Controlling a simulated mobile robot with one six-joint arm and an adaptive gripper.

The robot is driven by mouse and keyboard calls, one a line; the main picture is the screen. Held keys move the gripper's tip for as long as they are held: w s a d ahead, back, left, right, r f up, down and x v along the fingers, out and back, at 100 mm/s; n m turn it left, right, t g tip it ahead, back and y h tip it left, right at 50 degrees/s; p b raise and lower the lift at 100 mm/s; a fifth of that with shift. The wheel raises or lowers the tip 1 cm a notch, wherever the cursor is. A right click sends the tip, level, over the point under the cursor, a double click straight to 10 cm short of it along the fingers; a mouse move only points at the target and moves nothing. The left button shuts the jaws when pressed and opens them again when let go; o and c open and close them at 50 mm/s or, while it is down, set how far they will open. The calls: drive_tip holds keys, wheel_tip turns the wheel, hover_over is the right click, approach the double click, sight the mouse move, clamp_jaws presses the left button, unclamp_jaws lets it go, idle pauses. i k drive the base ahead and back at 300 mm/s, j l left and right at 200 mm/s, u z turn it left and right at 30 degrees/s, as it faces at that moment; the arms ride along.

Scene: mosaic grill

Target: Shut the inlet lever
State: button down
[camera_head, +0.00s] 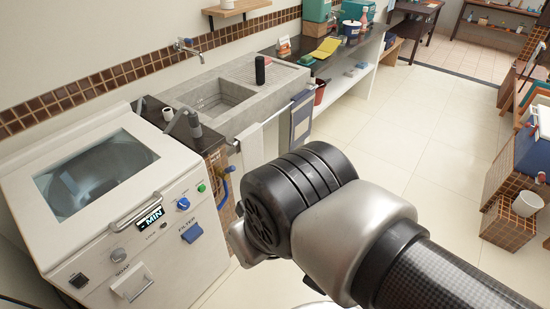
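The inlet lever appears to be the small blue piece (229,169) on the pipework at the right side of the white washing machine (60,185). A blue hose (222,193) hangs just below it. The lever is small here, and I cannot tell whether it is open or shut. My arm reaches in from the lower right, and its black joint stands just right of the lever in the picture, with no contact visible. My gripper is not visible. The machine's front has a blue knob, a green button, a lit display and a blue filter flap.
A concrete sink (217,98) stands behind the machine, with a white towel (251,147) on its front rail. A black cylinder (260,70) stands on the sink's edge. A shelf counter runs on to the back. The tiled floor (420,130) in the middle is clear.

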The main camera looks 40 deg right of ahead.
sight(231, 170)
drive_tip(key=z, duration=0.45)
drive_tip(key=i+j+z, duration=0.1)
drive_tip(key=i, duration=0.4)
drive_tip(key=i+j+z, duration=0.1)
drive_tip(key=i+j, duration=0.15)
drive_tip(key=i, duration=0.25)
